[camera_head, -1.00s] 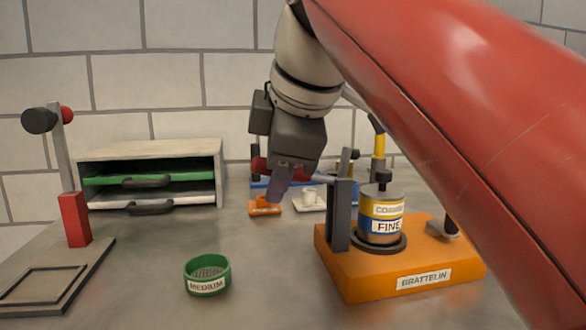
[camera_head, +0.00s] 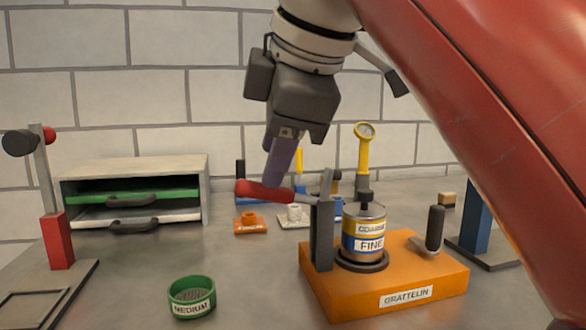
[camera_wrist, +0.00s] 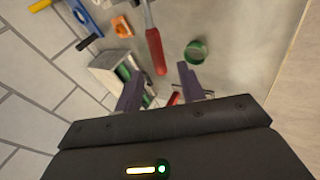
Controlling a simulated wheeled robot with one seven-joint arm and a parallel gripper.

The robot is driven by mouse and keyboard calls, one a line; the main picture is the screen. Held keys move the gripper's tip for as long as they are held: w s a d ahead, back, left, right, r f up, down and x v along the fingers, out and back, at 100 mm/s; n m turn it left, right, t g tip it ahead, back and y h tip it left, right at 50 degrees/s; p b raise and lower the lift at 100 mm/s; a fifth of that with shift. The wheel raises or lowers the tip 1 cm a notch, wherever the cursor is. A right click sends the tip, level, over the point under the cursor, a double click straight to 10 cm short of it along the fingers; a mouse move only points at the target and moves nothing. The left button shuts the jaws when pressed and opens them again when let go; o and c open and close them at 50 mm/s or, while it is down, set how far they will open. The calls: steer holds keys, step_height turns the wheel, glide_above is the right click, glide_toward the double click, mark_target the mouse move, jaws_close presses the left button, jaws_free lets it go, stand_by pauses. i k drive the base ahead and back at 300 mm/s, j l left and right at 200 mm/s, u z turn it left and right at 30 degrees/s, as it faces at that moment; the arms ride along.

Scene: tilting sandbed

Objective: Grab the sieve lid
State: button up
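The grey sieve lid (camera_head: 358,211) with a dark knob sits on the stacked yellow COARSE and blue FINE sieves (camera_head: 363,240). The stack stands upright on the orange GRATTELIN base (camera_head: 408,285). A red-handled lever (camera_head: 268,192) reaches left from the dark post beside the stack. My gripper (camera_head: 276,178) is up and left of the lid, with its purple fingers just above the lever in the picture. In the wrist view my gripper (camera_wrist: 160,88) has its fingers spread with nothing held, and the red handle (camera_wrist: 155,50) shows beyond them. The lid is not recognizable there.
A green MEDIUM sieve (camera_head: 192,299) lies on the table at front left. A shelf box (camera_head: 133,165) with drawers stands at the back left, and a red stand (camera_head: 57,240) at far left. A black-handled tool (camera_head: 434,229) stands upright right of the stack. The front middle table is clear.

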mark_target(364, 211)
steer(key=k+l, duration=0.75)
steer(key=k, duration=0.1)
